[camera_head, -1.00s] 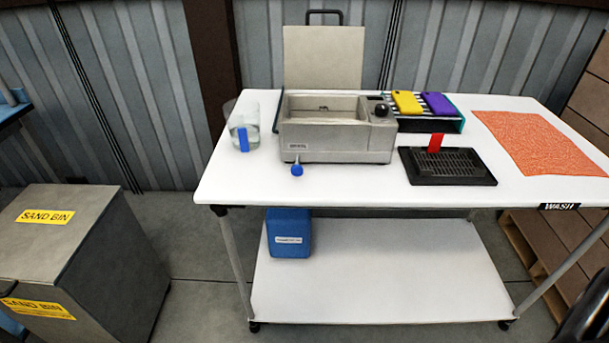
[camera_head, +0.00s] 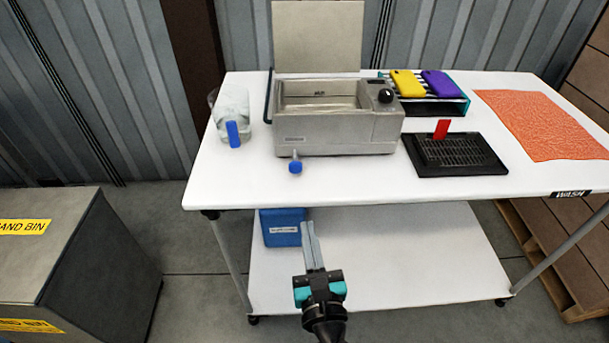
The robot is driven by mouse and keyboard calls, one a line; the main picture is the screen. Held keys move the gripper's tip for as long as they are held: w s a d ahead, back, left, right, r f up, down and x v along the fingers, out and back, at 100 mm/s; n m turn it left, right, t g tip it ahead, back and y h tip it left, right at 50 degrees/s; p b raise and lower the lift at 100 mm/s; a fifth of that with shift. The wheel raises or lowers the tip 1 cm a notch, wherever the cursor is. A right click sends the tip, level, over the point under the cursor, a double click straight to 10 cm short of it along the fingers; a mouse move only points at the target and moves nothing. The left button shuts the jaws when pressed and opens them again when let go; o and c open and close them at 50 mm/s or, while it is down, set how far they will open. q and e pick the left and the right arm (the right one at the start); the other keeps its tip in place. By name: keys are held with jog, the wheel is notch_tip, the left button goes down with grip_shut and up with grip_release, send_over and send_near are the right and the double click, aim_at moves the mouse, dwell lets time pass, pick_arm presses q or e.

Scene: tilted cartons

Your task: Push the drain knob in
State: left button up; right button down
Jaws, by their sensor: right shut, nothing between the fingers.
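The drain knob (camera_head: 295,166) is a small blue knob on a pale stem at the lower front left of the grey bath (camera_head: 340,138). It sticks out toward me over the white table top. The bath stands on the table with its lid (camera_head: 318,35) raised at the back. My right gripper (camera_head: 309,230) is in front of the table's near edge, below and nearer to me than the drain knob. Its fingers are together, empty, and point up toward the bath. They are apart from the knob. My left gripper is out of view.
A clear jug (camera_head: 231,108) with a blue handle stands left of the bath. A black grate (camera_head: 456,155) with a red tab lies at right, behind it a rack (camera_head: 437,106) with yellow and purple pieces. An orange mat (camera_head: 540,125) lies at far right. The table front (camera_head: 370,185) is bare.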

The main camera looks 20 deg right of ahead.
jog(key=b, duration=0.1)
send_near(296, 170)
jog(key=shift+w+d+r, duration=0.1)
jog(key=shift+w+d, duration=0.05)
jog(key=shift+w, duration=0.5)
jog(key=w, duration=0.3)
jog(key=shift+w+d+b, duration=0.3)
jog(key=shift+w+b, duration=0.1)
jog(key=shift+w+d, duration=0.1)
jog(key=shift+w, duration=0.7)
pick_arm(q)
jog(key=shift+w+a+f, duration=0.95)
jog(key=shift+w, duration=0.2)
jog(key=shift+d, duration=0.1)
